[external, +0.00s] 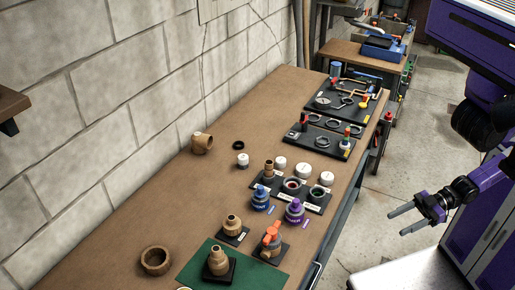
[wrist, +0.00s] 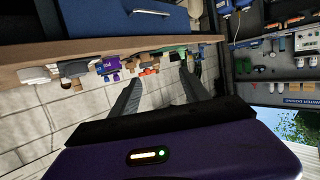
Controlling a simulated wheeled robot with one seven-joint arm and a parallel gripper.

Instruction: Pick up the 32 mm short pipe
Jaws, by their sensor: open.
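Several tan pipe fittings stand on the wooden workbench (external: 180,185); I cannot tell for sure which is the 32 mm short pipe. A small upright tan piece (external: 269,169) stands on a black labelled base at mid bench. A wide tan ring-shaped piece (external: 156,261) lies at the near left. Stepped tan fittings (external: 232,226) and (external: 218,262) stand on dark pads, and a tan elbow (external: 202,143) lies near the wall. My gripper (external: 389,226) is open and empty, right of the bench and apart from it. Its fingers also show in the wrist view (wrist: 160,73).
Blue (external: 260,198) and purple (external: 294,211) fittings, an orange-handled valve (external: 271,243) and white caps (external: 302,171) crowd the bench's right side. Black tool trays (external: 340,103) sit farther back. A brick wall (external: 130,90) borders the left. The bench's left middle is mostly clear.

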